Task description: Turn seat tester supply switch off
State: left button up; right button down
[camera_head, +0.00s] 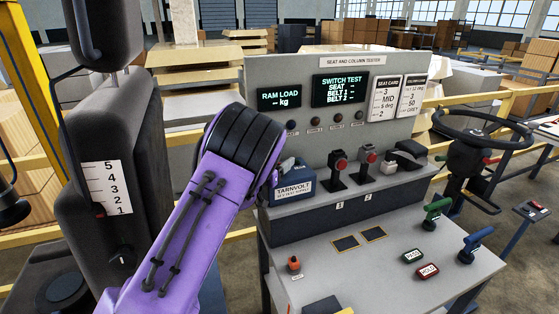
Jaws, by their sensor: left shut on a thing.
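The seat tester supply is a dark blue box labelled TARNVOLT (293,190), at the left end of the tester's raised ledge. My left arm, purple with a black banded joint, comes in from the lower left and covers the box's left side. My left gripper (284,167) is at the top left of the box, mostly hidden behind my own wrist. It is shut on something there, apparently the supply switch. The switch itself and its position are hidden. My right gripper is not in view.
The tester panel (291,71) stands behind, with lit screens. Red-topped levers (338,165) stand right of the box. The bench top (343,270) holds an orange knob (294,264), green and red buttons and two handles. A dark seat column (100,150) is at left, a steering wheel (483,128) at right.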

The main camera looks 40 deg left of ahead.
pick_arm(q)
jog(key=shift+y, duration=0.3)
jog(key=o, duration=1)
jog(key=shift+c, duration=0.2)
jog(key=shift+s, duration=0.1)
jog(key=s+d+b, duration=0.2)
jog(key=s+b, duration=0.1)
jog(key=s, duration=0.7)
jog(key=shift+b, duration=0.3)
jog(key=shift+s, duration=0.1)
